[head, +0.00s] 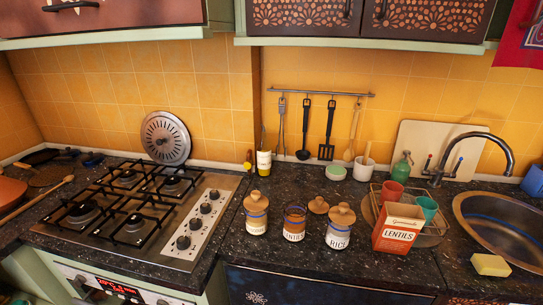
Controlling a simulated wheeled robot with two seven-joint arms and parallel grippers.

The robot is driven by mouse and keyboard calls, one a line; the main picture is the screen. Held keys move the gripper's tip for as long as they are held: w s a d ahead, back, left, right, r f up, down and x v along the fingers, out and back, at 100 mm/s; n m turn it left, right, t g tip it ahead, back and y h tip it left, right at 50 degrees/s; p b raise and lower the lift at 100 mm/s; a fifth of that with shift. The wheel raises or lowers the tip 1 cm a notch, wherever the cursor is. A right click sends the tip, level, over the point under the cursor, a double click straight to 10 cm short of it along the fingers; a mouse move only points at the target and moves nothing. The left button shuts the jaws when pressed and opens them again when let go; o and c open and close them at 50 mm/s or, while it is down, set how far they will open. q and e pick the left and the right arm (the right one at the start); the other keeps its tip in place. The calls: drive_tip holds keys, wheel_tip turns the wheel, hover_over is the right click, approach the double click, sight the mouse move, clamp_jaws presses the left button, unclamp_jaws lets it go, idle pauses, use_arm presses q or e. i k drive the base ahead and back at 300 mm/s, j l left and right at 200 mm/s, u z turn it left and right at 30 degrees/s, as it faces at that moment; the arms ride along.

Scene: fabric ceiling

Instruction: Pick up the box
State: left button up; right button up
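A box (397,234), orange-red with a white label reading like "LENTIES", stands upright on the dark counter in the head view, right of centre. It stands in front of a wire dish rack (432,238) and hides part of it. I cannot tell whether the two touch. Neither of my grippers shows in this view.
A gas hob (140,212) fills the left. Cabinets (370,20) overhang the back.

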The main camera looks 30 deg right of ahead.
sight(398, 226)
drive_tip(key=z, duration=1.85)
